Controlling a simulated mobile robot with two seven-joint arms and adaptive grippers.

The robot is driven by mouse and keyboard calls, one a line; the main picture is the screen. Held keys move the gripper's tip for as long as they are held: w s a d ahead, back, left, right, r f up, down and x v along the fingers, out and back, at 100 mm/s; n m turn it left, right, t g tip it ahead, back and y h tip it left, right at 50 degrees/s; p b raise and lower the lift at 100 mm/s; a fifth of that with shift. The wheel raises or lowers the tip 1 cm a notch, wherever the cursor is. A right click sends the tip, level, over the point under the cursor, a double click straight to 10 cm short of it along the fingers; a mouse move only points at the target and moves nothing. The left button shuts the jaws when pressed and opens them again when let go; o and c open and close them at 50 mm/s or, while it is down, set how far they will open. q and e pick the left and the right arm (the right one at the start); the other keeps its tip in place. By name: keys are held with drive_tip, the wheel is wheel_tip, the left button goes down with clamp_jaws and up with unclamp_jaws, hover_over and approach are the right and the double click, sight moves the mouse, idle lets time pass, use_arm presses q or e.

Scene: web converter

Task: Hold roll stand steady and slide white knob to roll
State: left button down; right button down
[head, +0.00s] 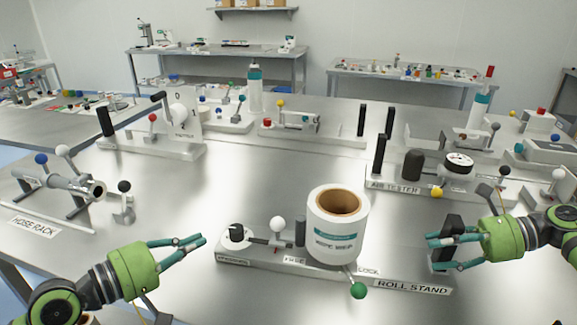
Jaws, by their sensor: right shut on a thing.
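The roll stand (227,259) is a pale base with FREE, LOCK and ROLL STAND labels. A large white roll (335,236) with a brown core stands upright on it. The white knob (278,224) is left of the roll, with a short dark grey post (300,232) between them. A black upright handle (452,226) is at the stand's right end. My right gripper (431,253) is shut on this handle, which is partly hidden by the fingers. My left gripper (203,238) is left of the stand, its fingertips together, empty and apart from the knob.
A green ball lever (358,290) juts from the stand's front. A black knob (236,231) is at its left end. The hose rack (75,185) is at left, and the ABB tester (385,184) behind right. Bare table lies left of the stand.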

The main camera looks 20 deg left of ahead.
drive_tip(key=shift+s+f+b, duration=0.1)
drive_tip(key=shift+f+b, duration=0.2)
drive_tip(key=shift+f, duration=0.1)
drive_tip(key=shift+r, duration=0.1)
drive_tip(key=c, duration=0.7)
unclamp_jaws()
drive_tip(key=o, duration=0.4)
drive_tip(key=shift+r, duration=0.15)
drive_tip(key=shift+c, duration=0.2)
drive_tip(key=shift+d+r, duration=0.1)
drive_tip(key=shift+r, duration=0.05)
drive_tip(key=shift+w+d+r, duration=0.1)
drive_tip(key=shift+w+d, duration=0.1)
drive_tip(key=v, duration=1.1)
drive_tip(key=shift+d, duration=0.15)
